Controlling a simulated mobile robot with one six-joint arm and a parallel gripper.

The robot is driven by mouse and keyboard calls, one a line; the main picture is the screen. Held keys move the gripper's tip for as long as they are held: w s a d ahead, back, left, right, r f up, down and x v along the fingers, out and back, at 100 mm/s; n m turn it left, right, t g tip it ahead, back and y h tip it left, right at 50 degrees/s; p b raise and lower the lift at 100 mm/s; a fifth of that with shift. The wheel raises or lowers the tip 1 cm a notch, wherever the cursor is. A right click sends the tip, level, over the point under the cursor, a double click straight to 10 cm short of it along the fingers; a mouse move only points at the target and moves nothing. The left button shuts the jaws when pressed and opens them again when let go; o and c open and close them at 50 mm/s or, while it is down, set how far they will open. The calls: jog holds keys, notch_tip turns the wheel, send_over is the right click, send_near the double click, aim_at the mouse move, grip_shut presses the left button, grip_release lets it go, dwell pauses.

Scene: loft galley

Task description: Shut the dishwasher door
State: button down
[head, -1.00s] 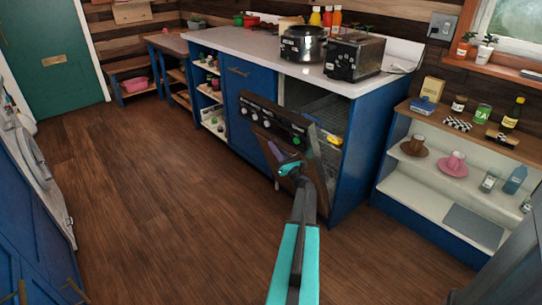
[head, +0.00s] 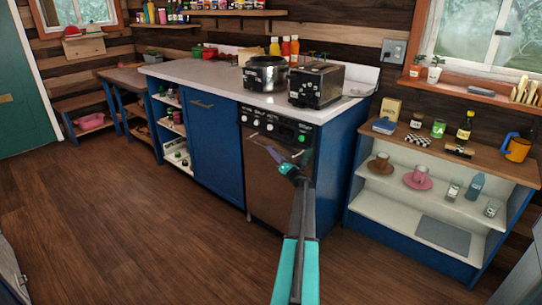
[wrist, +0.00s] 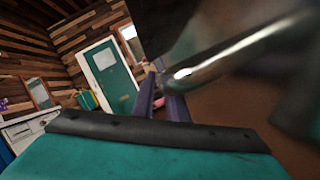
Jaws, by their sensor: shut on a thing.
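The dishwasher door (head: 270,190) stands upright under the counter in the head view. Its knob panel (head: 275,126) is at the top, close under the counter edge, and no rack or interior shows. Whether a thin gap is left, I cannot tell. My gripper (head: 290,168) is at the upper part of the door front. In the wrist view, the purple fingers of my gripper (wrist: 162,98) are at the shiny bar handle (wrist: 225,55) of the door and are shut on it. In the head view my arm hides part of the door's right side.
A blue cabinet (head: 217,150) is left of the dishwasher. A pot (head: 265,73) and a toaster (head: 316,85) stand on the counter (head: 205,73). An open shelf unit (head: 362,215) with cups and bottles is to the right. The wooden floor (head: 130,240) at left is clear.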

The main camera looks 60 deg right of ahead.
jog(key=shift+s+d+m, duration=0.3)
jog(key=shift+s+d, duration=0.3)
jog(key=shift+d, duration=0.1)
jog(key=c, duration=1.8)
grip_release()
jog(key=shift+o, duration=0.2)
jog(key=shift+w+a, duration=0.1)
jog(key=a+v, duration=0.1)
jog(key=v, duration=1.2)
jog(key=shift+f, duration=0.15)
